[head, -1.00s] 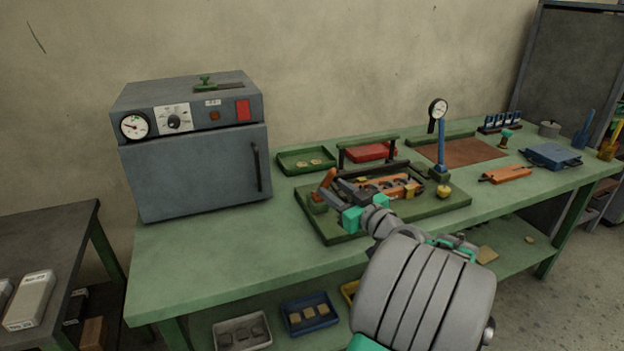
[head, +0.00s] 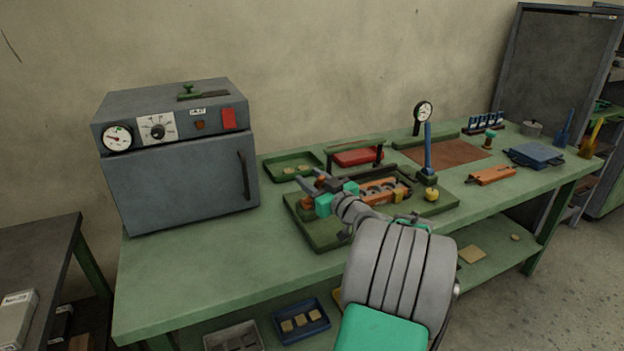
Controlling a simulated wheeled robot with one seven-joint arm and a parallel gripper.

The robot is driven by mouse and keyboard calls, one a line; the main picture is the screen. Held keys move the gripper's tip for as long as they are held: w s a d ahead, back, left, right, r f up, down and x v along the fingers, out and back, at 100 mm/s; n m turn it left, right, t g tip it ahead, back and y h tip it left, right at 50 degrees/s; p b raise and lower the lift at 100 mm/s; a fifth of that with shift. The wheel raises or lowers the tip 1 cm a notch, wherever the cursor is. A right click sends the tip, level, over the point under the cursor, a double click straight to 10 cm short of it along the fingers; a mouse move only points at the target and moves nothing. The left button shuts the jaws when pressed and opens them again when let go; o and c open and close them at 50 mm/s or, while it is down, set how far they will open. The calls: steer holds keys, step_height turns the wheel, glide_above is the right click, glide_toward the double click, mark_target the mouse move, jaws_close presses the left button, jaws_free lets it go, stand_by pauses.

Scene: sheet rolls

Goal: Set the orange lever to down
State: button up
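The orange lever (head: 313,187) is at the left end of the green fixture board (head: 322,240) on the bench. It is small in the head view and largely hidden by my gripper. My gripper (head: 310,179) is right at the lever, reaching in from the right. Its two grey fingers look spread apart. I cannot tell whether they touch the lever, or read its exact tilt.
A blue upright lever (head: 428,148) stands to the right. A grey oven (head: 180,180) stands left. Bench front-left is clear.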

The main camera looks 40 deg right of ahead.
jaws_close()
stand_by(1.2)
